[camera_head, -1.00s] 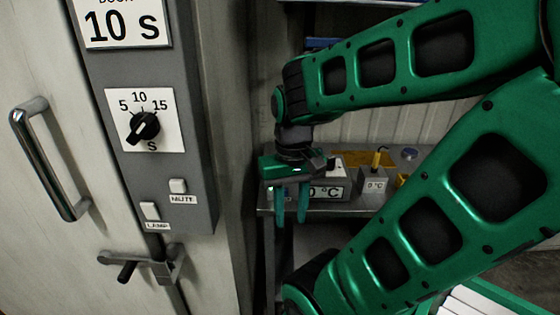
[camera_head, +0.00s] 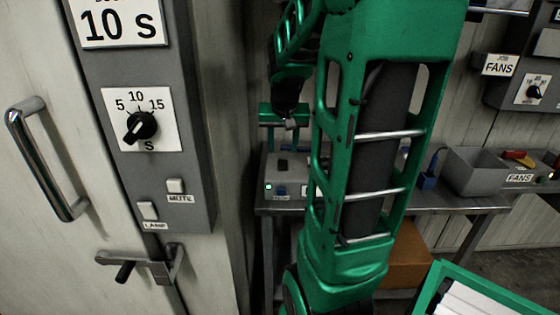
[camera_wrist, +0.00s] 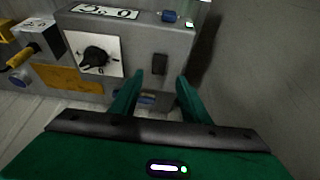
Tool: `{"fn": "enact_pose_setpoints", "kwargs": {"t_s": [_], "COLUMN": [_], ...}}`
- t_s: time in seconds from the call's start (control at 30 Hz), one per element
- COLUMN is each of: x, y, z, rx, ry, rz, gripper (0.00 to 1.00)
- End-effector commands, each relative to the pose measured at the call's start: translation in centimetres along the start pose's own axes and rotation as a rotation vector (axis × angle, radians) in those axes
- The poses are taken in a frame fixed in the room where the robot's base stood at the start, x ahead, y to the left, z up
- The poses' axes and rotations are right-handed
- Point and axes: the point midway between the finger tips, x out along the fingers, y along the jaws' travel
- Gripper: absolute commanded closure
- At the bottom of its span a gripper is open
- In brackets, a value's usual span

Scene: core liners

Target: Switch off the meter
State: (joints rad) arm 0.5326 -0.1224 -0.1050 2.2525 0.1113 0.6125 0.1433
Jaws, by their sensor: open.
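The meter (camera_head: 290,166) is a grey box on the metal bench at the back, partly hidden by my arm in the head view. A small green light (camera_head: 268,187) glows on it. In the wrist view the meter (camera_wrist: 130,28) appears upside down, with a white label, a black dial (camera_wrist: 95,58), a dark switch (camera_wrist: 159,64), a blue knob (camera_wrist: 169,16) and the lit green light. My gripper (camera_wrist: 160,82) is open and empty. Its two fingers point toward the meter, with the dark switch between their tips in the picture. I cannot tell whether they touch it.
A small labelled box (camera_wrist: 42,36) with a yellow plug stands beside the meter. A cabinet (camera_head: 50,260) with handle and control panel stands close at left.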

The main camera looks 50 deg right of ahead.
Motion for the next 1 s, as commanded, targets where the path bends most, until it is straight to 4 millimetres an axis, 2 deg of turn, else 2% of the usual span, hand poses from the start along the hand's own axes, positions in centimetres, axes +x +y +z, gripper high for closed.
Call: {"fn": "enact_pose_setpoints", "kwargs": {"t_s": [0.2, 0.4, 0.6, 0.87, 1.0], "x": [4.1, 6.6, 7.6, 7.6, 7.6], "y": [0.1, 0.1, 0.1, 0.1, 0.1], "z": [0.1, 0.1, 0.1, 0.1, 0.1], "rx": [0.001, 0.001, 0.001, 0.001, 0.001], "ry": [-0.005, -0.004, -0.002, -0.001, -0.001], "rz": [0.002, 0.002, 0.0, 0.0, 0.0], "gripper": [0.58, 0.58, 0.58, 0.58, 0.89]}}
